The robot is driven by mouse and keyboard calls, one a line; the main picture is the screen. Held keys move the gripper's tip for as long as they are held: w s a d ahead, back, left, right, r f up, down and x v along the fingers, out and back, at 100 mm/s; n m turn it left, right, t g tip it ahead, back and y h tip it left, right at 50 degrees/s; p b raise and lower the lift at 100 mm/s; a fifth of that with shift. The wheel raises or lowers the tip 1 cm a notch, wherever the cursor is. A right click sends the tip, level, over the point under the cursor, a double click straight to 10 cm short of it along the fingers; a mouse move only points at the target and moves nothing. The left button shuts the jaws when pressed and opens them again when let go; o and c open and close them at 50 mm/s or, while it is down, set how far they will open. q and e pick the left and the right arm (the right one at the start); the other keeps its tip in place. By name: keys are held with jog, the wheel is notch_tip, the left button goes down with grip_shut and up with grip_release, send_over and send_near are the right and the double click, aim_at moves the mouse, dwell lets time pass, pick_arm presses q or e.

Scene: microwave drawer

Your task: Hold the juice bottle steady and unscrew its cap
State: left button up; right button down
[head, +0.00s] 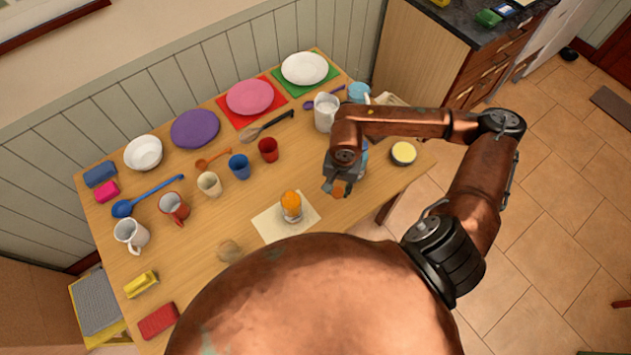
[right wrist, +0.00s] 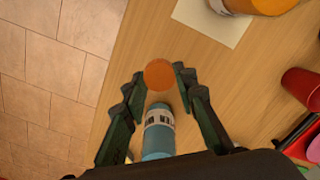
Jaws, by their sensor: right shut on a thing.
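The juice bottle (head: 291,205), orange with a pale label, stands on a white mat (head: 268,226) near the table's front edge. Part of it shows at the top of the right wrist view (right wrist: 252,5). My right gripper (head: 340,190) is to the right of the bottle, apart from it. It is shut on a round orange cap (right wrist: 158,74), which sits between its fingertips. I cannot tell how high it is above the table. My left gripper is not in view, and nothing holds the bottle.
A blue labelled container (right wrist: 158,135) stands close to my right gripper. A yellow-topped tin (head: 403,153) is near the table's right edge. Cups, including a red cup (head: 268,150), and several plates fill the back. Bare wood lies between bottle and cups.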

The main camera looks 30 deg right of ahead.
jog(key=w+f, duration=0.2)
jog(key=w, duration=0.2)
send_over(317, 188)
jog(key=f, duration=0.3)
jog(key=s+f, duration=0.1)
jog(key=f, duration=0.1)
jog(key=shift+w+f, duration=0.3)
jog(key=shift+w, duration=0.05)
jog(key=shift+w+f, duration=0.2)
jog(key=shift+f, duration=0.15)
notch_tip(317, 188, down, 2)
jog(key=shift+s+f, duration=0.1)
jog(key=shift+f, duration=0.3)
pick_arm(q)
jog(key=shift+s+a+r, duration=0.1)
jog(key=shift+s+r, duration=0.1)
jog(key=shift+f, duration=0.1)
